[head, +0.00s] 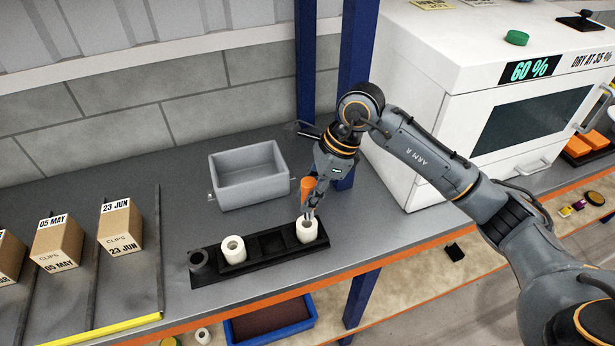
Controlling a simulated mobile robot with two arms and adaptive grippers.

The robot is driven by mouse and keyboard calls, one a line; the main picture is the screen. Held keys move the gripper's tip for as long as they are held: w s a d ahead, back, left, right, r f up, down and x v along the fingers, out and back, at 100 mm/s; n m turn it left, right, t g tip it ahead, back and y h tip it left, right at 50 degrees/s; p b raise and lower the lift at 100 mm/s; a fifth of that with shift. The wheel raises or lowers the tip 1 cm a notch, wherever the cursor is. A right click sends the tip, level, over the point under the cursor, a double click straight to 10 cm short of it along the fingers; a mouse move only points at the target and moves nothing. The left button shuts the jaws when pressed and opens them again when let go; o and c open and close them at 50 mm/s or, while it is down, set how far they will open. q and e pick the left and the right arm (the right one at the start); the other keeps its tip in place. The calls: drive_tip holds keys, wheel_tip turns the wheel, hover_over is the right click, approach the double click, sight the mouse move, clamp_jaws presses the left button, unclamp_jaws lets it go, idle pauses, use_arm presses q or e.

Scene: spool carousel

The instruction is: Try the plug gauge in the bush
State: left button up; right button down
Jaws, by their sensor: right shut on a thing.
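My right gripper (313,198) points down above the right end of a black rack and is shut on the plug gauge. The gauge's orange handle (307,186) shows at the gripper's left side. Its lower end reaches down to a white bush (307,232) in the rack's right end. The fingers hide part of it, so I cannot tell whether its tip is in the bore or just above. A second white bush (233,252) stands in the rack, further left. My left gripper is out of view.
The black rack (252,263) also has a dark ring (198,261) at its left end and empty pockets in the middle. A grey bin (248,178) stands behind. Clips boxes (121,228) stand at left, a white dryer (470,110) at right.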

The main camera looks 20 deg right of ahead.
drive_tip(key=shift+w+r+m+t, duration=0.3)
drive_tip(key=shift+w+m, duration=0.1)
drive_tip(key=shift+m, duration=0.3)
drive_tip(key=shift+w+m, duration=0.35)
drive_tip(key=shift+m, duration=0.05)
drive_tip(key=shift+w, duration=0.25)
drive_tip(key=shift+f+m, duration=0.3)
drive_tip(key=shift+f, duration=0.05)
drive_tip(key=shift+f+b, duration=0.6)
drive_tip(key=shift+f, duration=0.55)
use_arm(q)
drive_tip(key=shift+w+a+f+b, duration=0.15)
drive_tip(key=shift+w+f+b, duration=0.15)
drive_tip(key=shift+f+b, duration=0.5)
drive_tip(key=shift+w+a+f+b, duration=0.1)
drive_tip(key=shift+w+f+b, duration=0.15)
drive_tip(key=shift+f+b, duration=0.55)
use_arm(e)
drive_tip(key=shift+f, duration=1.8)
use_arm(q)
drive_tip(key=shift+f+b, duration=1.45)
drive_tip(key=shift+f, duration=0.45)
use_arm(e)
drive_tip(key=shift+f, duration=1.8)
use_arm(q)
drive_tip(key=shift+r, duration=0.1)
use_arm(e)
drive_tip(key=shift+r, duration=0.1)
